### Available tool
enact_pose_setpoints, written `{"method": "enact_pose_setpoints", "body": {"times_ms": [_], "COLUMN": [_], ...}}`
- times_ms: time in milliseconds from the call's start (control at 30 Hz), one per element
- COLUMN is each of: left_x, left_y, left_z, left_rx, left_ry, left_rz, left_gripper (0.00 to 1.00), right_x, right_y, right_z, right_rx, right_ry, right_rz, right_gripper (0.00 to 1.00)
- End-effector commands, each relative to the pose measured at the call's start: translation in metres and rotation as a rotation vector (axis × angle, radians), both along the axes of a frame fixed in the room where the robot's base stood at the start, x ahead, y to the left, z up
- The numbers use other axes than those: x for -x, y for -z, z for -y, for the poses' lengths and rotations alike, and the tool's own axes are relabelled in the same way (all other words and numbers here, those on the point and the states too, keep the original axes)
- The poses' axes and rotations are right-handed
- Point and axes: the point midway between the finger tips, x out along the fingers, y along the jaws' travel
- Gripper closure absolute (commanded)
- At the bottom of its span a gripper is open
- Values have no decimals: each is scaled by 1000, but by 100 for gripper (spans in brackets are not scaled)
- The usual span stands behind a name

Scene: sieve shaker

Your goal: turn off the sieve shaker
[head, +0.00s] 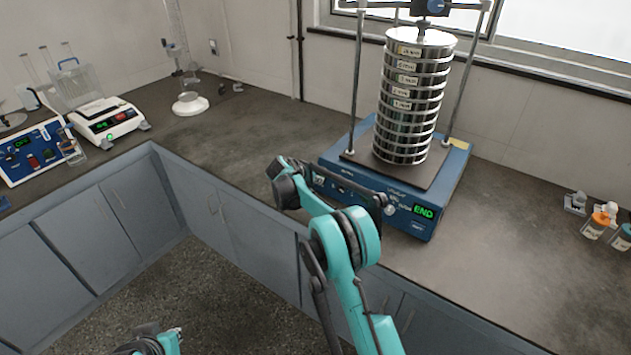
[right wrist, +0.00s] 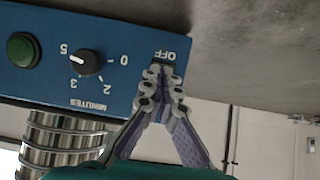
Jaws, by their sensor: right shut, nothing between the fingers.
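The sieve shaker (head: 418,228) stands on the counter, a blue base with a stack of metal sieves (head: 407,120) clamped between rods. Its green display (head: 423,211) reads END. In the right wrist view its blue front panel (right wrist: 110,30) is upside down, with a green button (right wrist: 23,50), a black minutes dial (right wrist: 86,62) and an OFF label (right wrist: 168,55). My right gripper (right wrist: 162,82) is shut and empty, its fingertips at the OFF label. They cover what lies there; contact cannot be told. Only part of my left arm shows at the head view's lower edge.
On the left counter stand a white balance (head: 105,118) with a clear container and a blue instrument (head: 38,150). A glass column (head: 180,50) on a white base is at the back. Small bottles (head: 598,222) stand far right.

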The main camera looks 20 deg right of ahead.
Motion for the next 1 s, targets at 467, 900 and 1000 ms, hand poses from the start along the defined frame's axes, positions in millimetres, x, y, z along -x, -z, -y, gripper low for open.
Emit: {"method": "enact_pose_setpoints", "body": {"times_ms": [467, 900, 1000], "left_x": [0, 0, 0], "left_y": [-1, -10, -10], "left_z": [0, 0, 0], "left_rx": [0, 0, 0], "left_ry": [0, 0, 0], "left_rz": [0, 0, 0], "left_gripper": [100, 100, 100], "right_x": [-2, -2, -2], "right_y": [6, -10, -11], "right_z": [3, 4, 3], "right_rx": [0, 1, 0], "right_ry": [0, 1, 1], "right_rz": [0, 1, 1], "right_gripper": [100, 100, 100]}}
